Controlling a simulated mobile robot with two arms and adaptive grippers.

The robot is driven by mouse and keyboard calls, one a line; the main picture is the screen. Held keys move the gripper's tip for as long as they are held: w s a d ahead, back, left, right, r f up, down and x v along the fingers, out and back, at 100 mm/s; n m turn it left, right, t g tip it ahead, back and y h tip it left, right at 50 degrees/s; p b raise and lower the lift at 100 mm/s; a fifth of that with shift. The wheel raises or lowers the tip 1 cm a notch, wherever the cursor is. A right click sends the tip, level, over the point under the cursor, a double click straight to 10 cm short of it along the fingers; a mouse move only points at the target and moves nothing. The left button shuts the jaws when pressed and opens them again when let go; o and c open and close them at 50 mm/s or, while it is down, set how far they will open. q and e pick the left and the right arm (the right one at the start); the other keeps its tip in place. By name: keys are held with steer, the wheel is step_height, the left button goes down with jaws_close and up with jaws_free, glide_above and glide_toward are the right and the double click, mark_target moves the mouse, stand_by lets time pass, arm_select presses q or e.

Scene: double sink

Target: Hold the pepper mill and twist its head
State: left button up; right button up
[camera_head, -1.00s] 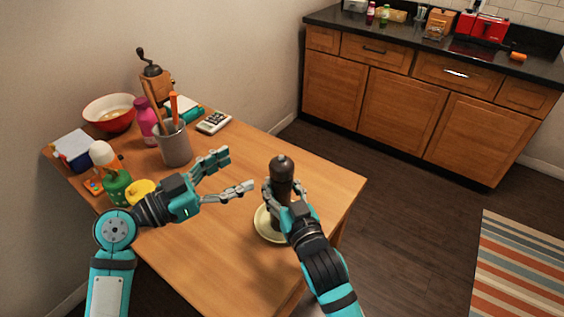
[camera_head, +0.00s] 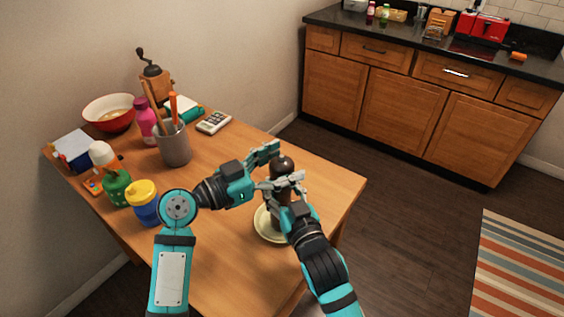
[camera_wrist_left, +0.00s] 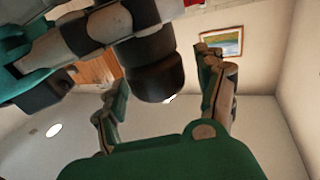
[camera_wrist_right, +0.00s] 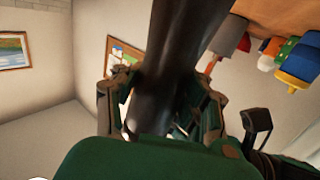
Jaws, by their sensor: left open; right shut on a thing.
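The dark pepper mill (camera_head: 281,165) stands upright over a pale plate (camera_head: 262,228) near the table's front right corner. My right gripper (camera_head: 277,197) is shut on the mill's body; the right wrist view shows the dark body (camera_wrist_right: 165,70) between its fingers (camera_wrist_right: 160,100). My left gripper (camera_head: 275,166) is open, with its fingers around the mill's head from the left. In the left wrist view, the mill's dark head (camera_wrist_left: 155,78) lies between the spread fingers (camera_wrist_left: 165,95). Part of the mill's body is hidden behind the grippers.
On the wooden table (camera_head: 215,260) stand a grey utensil cup (camera_head: 174,148), a blue jar with a yellow lid (camera_head: 144,203), a green bottle (camera_head: 117,187), a pink bottle (camera_head: 146,121), a calculator (camera_head: 213,122), a red bowl (camera_head: 109,113) and a coffee grinder (camera_head: 155,80).

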arm_select(q)
steer(key=c, duration=1.2)
steer(key=shift+m+g+h, duration=0.3)
steer(key=shift+m+g, duration=0.1)
steer(key=shift+g, duration=0.2)
steer(key=m+g, duration=0.1)
steer(key=g, duration=0.1)
steer(key=m+g+h, duration=0.1)
steer(key=g, duration=0.1)
steer(key=shift+w+m+h, duration=0.15)
steer(key=shift+m+h, duration=0.15)
steer(key=m+g, duration=0.1)
steer(key=g, duration=0.1)
steer(key=m+g, duration=0.2)
steer(key=g, duration=0.1)
steer(key=shift+m+g+h, duration=0.3)
steer(key=m+g, duration=0.2)
steer(key=g, duration=0.1)
steer(key=m+g+y, duration=0.1)
steer(key=m+g, duration=0.1)
steer(key=g, duration=0.1)
steer(key=shift+r+y, duration=0.1)
steer(key=shift+y, duration=0.2)
steer(key=shift+d+m+g+y, duration=0.15)
steer(key=shift+m+g+y, duration=0.55)
steer(key=shift+m+g, duration=0.7)
steer(key=shift+g, duration=0.5)
